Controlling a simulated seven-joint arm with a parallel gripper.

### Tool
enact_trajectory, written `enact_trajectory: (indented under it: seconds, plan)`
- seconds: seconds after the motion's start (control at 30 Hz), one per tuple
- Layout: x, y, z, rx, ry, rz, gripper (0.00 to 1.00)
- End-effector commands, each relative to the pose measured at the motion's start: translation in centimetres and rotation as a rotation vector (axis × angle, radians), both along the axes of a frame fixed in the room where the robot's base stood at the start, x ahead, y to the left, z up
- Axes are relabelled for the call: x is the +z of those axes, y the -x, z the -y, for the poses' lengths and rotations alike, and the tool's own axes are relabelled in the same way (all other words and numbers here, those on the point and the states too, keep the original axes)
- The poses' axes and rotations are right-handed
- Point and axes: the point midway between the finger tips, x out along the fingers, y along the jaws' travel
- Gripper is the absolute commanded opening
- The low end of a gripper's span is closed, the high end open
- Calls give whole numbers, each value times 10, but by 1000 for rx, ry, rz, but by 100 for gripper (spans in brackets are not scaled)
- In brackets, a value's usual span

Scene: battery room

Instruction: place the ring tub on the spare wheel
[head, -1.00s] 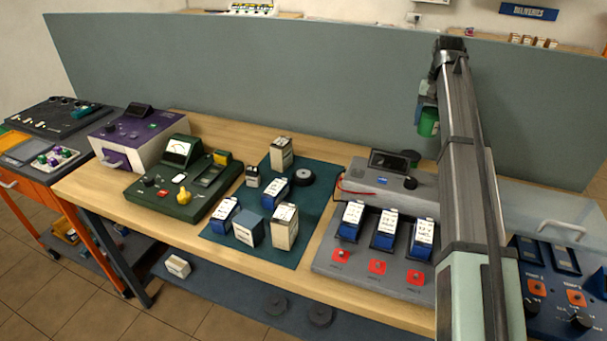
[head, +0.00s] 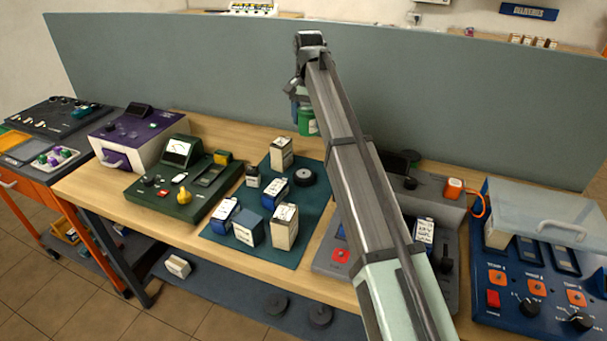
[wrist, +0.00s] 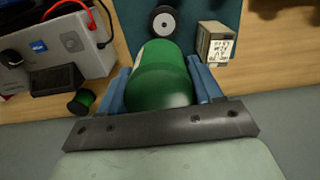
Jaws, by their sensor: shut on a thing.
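The green ring tub (wrist: 160,80) fills the middle of the wrist view between the two blue fingers of my gripper (wrist: 160,88). My gripper is shut on it. In the head view the tub (head: 308,123) hangs under the end of my arm, in front of the grey panel and well above the bench. The spare wheel (head: 304,177), black with a pale hub, lies on the teal mat (head: 312,205) below the tub. The wheel also shows beyond the tub in the wrist view (wrist: 165,22). Tub and wheel are apart.
A tall cream battery box (head: 281,153) stands just left of the wheel, and several blue and white batteries stand nearer the front of the mat. A grey charger (wrist: 75,45) and a dark green spool (wrist: 80,103) are on the left in the wrist view.

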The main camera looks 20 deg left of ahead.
Motion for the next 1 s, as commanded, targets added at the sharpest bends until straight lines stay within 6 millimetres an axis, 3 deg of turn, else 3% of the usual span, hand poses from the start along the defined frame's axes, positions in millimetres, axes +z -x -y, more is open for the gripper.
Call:
enact_trajectory:
  seconds: [0.07, 0.3, 0.57, 0.83, 1.0]
  plan:
    - [0, 9, -13, 2, 0, 0, 33]
    - [-37, 8, -11, -1, 1, -1, 33]
    - [-58, 8, -11, 0, 0, 0, 33]
    - [-99, 8, -10, 0, 1, -2, 33]
    - [-114, 7, -11, 0, 0, 0, 33]
